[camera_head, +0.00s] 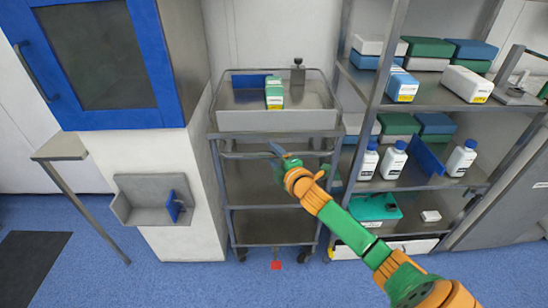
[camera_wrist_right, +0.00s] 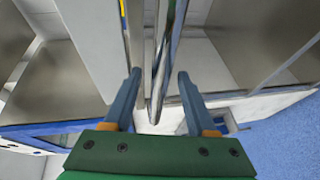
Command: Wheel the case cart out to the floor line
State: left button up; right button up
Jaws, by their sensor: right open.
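The case cart (camera_head: 245,195) is a grey steel frame with shelves and casters, standing upright against the back wall in the middle of the head view. A horizontal rail (camera_head: 242,155) runs across its front below the top. My right gripper (camera_head: 277,150) is at this rail, its arm coming in from the lower right. In the right wrist view my right gripper (camera_wrist_right: 159,76) is open, with a metal bar (camera_wrist_right: 153,108) between its two fingers; contact cannot be told. A small red tab (camera_head: 276,265) shows low at the cart's front. No floor line can be made out. My left gripper is not in view.
A grey bin (camera_head: 318,119) with a green-white box (camera_head: 274,92) sits on the cart. A rack (camera_head: 437,98) of boxes and bottles stands close on the right. A white wall block (camera_head: 165,215) with a small tray is on the left. Blue floor (camera_head: 200,285) in front is clear.

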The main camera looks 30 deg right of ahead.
jog(key=shift+w+d+f, duration=0.1)
jog(key=shift+d, duration=0.25)
grip_shut()
dwell(1.2)
